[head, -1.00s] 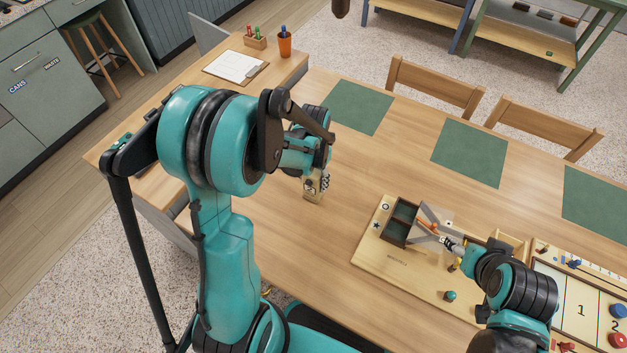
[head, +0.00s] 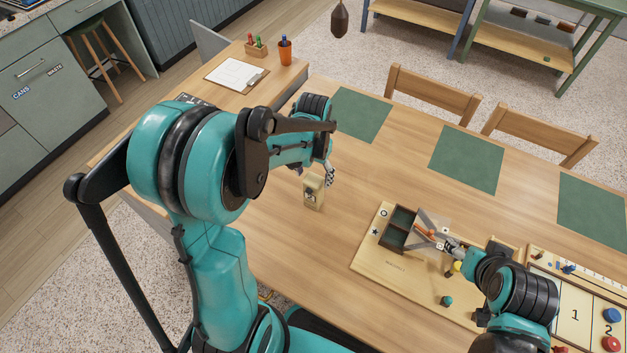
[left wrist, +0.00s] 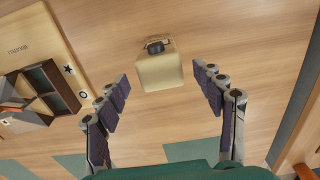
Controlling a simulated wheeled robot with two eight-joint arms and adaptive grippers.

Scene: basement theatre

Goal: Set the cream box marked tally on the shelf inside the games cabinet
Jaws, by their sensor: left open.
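A cream box (head: 314,194) with a dark mark on its front stands upright on the wooden table; I cannot read the mark. It also shows in the left wrist view (left wrist: 160,72), centred between the spread fingers and beyond their tips. My left gripper (head: 314,174) is open and empty, just behind and above the box in the head view. My right gripper (head: 447,245) is at the dark two-compartment box on the board; whether its fingers are open or shut is unclear. The games cabinet is not recognisable in these views.
A wooden board (head: 384,264) carries the dark divided box (head: 398,229) and a small teal piece (head: 446,300). A numbered game board (head: 575,310) lies at the right. Green mats (head: 466,159) line the far side. Bare table surrounds the cream box.

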